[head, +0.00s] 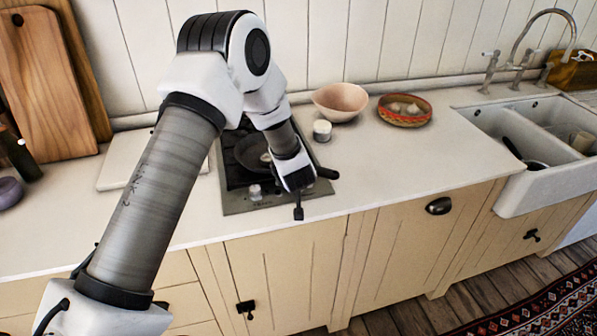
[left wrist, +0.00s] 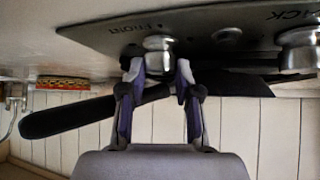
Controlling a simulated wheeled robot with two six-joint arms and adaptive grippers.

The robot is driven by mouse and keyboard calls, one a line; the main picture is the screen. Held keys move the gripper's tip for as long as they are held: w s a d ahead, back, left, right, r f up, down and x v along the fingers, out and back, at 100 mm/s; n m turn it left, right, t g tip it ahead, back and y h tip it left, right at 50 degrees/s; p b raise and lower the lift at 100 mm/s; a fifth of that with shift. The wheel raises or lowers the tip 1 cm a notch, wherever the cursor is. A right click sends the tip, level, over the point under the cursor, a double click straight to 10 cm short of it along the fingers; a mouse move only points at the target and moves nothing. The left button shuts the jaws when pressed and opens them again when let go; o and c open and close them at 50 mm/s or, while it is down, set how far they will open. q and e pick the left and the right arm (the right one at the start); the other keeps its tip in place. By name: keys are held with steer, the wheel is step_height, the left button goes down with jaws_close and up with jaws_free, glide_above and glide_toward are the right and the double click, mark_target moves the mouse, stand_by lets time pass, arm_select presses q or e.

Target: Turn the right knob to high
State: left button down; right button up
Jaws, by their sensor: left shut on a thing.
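The cooktop (head: 236,203) is a dark two-burner plate set in the counter. Its left knob (head: 255,192) is free and also shows at the right of the left wrist view (left wrist: 298,48), beside the word BACK. The right knob (left wrist: 158,43), a silver one beside the word FRONT, is between the fingertips of my left gripper (left wrist: 158,72), which is shut on it. In the head view my left gripper (head: 294,175) points down over the cooktop's front right and hides this knob. I cannot tell the knob's setting. My right gripper is not in view.
A dark pan (head: 250,152) sits on the cooktop; its black handle (left wrist: 75,116) reaches out close beside my left gripper. A white jar (head: 322,131), a pink bowl (head: 341,101) and a woven basket (head: 404,111) stand to the right. The counter's front right is clear.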

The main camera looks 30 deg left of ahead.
arm_select(q)
steer(key=shift+s+f, duration=0.1)
steer(key=shift+f, duration=0.05)
steer(key=c, duration=0.8)
jaws_free()
